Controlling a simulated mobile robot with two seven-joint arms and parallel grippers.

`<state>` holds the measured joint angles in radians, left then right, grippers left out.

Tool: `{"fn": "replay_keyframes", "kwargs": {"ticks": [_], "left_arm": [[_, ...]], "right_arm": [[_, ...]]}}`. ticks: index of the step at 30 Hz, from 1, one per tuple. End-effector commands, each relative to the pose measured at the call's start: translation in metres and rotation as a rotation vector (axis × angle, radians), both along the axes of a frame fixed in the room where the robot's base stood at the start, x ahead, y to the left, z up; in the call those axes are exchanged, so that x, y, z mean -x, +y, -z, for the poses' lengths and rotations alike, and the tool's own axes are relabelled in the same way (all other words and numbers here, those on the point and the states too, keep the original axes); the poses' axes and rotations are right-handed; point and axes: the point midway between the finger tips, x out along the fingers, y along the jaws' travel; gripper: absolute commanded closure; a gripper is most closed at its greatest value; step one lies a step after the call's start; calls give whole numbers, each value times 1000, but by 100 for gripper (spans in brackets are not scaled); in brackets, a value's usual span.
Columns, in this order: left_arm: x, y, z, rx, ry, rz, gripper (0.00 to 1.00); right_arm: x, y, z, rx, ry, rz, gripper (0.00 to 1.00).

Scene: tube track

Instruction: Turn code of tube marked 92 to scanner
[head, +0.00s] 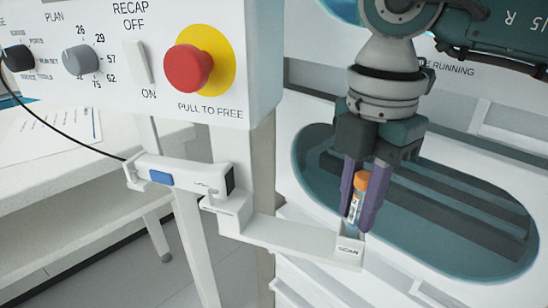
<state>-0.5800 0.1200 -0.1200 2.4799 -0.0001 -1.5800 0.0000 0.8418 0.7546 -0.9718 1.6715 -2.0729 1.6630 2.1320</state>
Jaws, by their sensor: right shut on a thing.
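A tube (355,208) with an orange cap and a white label with dark print stands upright in the head view. My right gripper (362,200) points down and is shut on it, one purple finger on each side. The tube's lower end is at the small white holder marked SCAN (348,250); I cannot tell how deep it sits. The number on the tube is too small to read. The white handheld scanner (180,173) with a blue button sits in a bracket to the left, its dark window facing right toward the tube. My left gripper is not in view.
A control panel (130,60) with knobs, a switch and a red stop button (188,68) hangs at upper left. Behind the tube is an oval opening (450,215) with dark rails in a white machine. A white table (60,160) with a paper stands at left.

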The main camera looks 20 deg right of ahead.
Motion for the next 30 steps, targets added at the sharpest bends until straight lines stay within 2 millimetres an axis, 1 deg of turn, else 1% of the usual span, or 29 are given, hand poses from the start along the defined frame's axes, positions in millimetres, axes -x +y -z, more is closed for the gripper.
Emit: {"fn": "replay_keyframes", "kwargs": {"ticks": [1, 6, 17, 20, 24, 30], "left_arm": [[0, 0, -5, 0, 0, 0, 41], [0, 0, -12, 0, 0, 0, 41], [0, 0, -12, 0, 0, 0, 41], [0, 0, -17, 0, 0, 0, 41], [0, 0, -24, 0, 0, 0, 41], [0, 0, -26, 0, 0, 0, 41]], "right_arm": [[1, 0, -2, -1, 2, 39, 100], [0, 1, -2, -1, 1, 165, 100], [0, 0, -1, -1, 0, 195, 100], [1, 0, -3, -1, 1, 248, 100], [1, 0, -3, -1, 2, 360, 100], [0, 0, -1, -1, 0, 424, 100]]}}
